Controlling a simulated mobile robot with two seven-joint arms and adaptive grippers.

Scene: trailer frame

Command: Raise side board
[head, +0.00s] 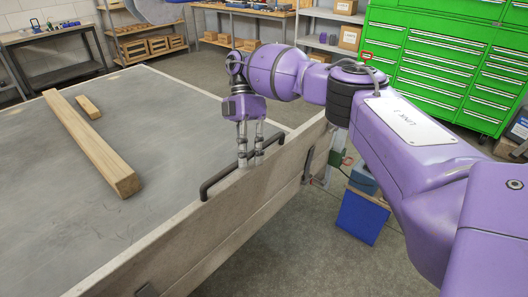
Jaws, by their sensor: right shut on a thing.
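The side board (240,227) stands upright along the right edge of the grey trailer bed (90,225). A dark bar handle (222,178) is fixed along its top edge. My right gripper (250,160) points down over the handle, with its fingers closed on the bar. The fingers hide part of the bar. My left gripper is not in view.
A long wooden beam (92,143) and a short wooden block (89,107) lie on the bed. A blue box (362,215) stands on the floor to the right of the trailer. Green drawer cabinets (450,60), a workbench (55,48) and shelves line the back.

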